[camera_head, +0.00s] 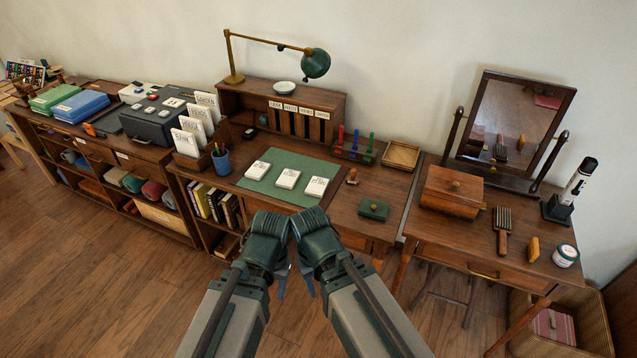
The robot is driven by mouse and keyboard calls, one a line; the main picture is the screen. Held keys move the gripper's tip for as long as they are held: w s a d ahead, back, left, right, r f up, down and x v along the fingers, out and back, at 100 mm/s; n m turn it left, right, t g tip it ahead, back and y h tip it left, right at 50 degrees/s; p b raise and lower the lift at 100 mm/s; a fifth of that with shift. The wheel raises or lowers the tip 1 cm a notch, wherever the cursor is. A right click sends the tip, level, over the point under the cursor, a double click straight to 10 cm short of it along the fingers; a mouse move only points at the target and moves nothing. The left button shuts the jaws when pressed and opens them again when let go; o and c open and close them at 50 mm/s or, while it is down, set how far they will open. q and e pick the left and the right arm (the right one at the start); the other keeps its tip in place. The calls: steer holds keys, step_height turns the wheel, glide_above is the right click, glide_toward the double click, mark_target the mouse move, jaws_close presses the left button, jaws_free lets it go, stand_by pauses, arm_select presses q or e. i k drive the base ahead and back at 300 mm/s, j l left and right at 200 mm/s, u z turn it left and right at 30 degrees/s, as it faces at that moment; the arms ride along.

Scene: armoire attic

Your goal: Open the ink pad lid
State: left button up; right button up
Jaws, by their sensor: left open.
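The ink pad appears to be the small dark green box (373,209) with a small knob on top, on the right part of the desk. Its lid looks shut. My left gripper (282,284) and my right gripper (308,283) hang side by side in front of the desk's front edge, to the left of the ink pad and apart from it. The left gripper is open and nothing shows in it. The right gripper's fingers are mostly hidden by its wrist, so its opening is unclear.
A wooden stamp (352,176) stands near the ink pad. White cards (287,179) lie on a green mat (304,158). A rack of coloured stamps (354,146) and an empty wooden tray (401,156) stand behind. A mirror table (480,240) is to the right.

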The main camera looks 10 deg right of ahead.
mark_target(377, 209)
steer(key=i+z, duration=0.15)
steer(key=z, duration=0.2)
steer(key=i+z, duration=0.15)
steer(key=z, duration=0.15)
steer(key=i+z, duration=0.2)
steer(key=z, duration=0.15)
steer(key=k+j, duration=0.05)
